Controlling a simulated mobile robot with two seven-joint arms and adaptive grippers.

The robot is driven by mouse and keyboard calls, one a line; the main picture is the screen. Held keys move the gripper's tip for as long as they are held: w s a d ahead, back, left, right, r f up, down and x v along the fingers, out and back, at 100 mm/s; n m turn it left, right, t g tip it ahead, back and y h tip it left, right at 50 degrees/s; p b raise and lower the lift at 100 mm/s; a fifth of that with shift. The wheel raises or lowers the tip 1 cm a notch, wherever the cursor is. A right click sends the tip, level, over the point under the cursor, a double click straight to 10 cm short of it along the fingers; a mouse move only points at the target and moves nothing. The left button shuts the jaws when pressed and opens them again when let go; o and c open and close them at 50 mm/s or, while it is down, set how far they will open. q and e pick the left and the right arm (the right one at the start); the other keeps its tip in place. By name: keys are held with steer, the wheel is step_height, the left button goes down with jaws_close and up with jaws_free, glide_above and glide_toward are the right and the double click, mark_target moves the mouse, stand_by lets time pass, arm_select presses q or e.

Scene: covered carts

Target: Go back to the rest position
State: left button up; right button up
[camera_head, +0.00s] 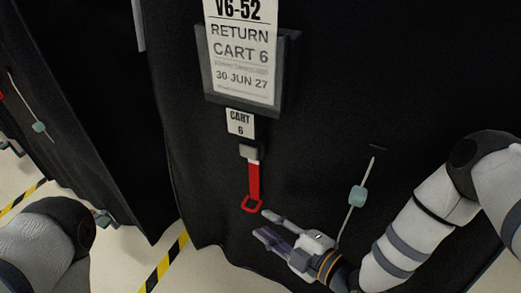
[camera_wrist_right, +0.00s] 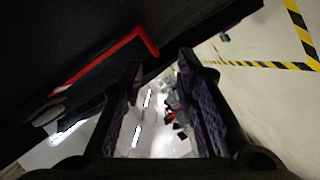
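My right gripper (camera_head: 261,224) is open, its two fingers apart and nothing between them. It is just below and right of the red pull strap (camera_head: 254,180), whose red loop (camera_head: 251,205) hangs free at the lower end. The strap hangs under a "CART 6" tag on the black cart cover (camera_head: 330,90). In the right wrist view my right gripper (camera_wrist_right: 158,65) has its fingers spread, and the red loop (camera_wrist_right: 120,50) lies outside them at upper left. Part of my left arm shows at the lower left of the head view; its gripper is out of view.
A label holder with a "RETURN CART 6" sheet (camera_head: 242,50) is above the strap. A cord with a teal toggle (camera_head: 357,196) hangs behind my right arm. Another covered cart (camera_head: 95,100) stands left. Yellow-black floor tape (camera_head: 165,264) runs between the carts.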

steer(key=s+d+f+m+g+h+p, duration=0.2)
steer(key=s+m+g+p, duration=0.15)
steer(key=s, duration=0.45)
steer(key=s+d+f+m+g+h+p, duration=0.25)
steer(key=s+m, duration=0.25)
steer(key=s, duration=0.4)
arm_select(q)
steer(key=w+r+t+p, duration=0.3)
steer(key=w+r+p, duration=0.1)
steer(key=w+r, duration=0.5)
step_height(320, 180, up, 2)
steer(key=shift+w+r+t+p, duration=0.2)
steer(key=shift+w+t+p, duration=0.1)
steer(key=shift+p, duration=0.1)
arm_select(e)
steer(key=s+d+r+m+g+h, duration=0.2)
steer(key=s+d+r+m+g, duration=0.2)
steer(key=s, duration=0.6)
steer(key=s+d+r+m+g+h, duration=0.3)
steer(key=s+d+m, duration=0.4)
steer(key=s, duration=0.4)
steer(key=shift+s+d+r+m+g+h, duration=0.35)
steer(key=shift+d+r+g, duration=0.25)
steer(key=shift+d+r, duration=0.2)
steer(key=shift+w, duration=0.15)
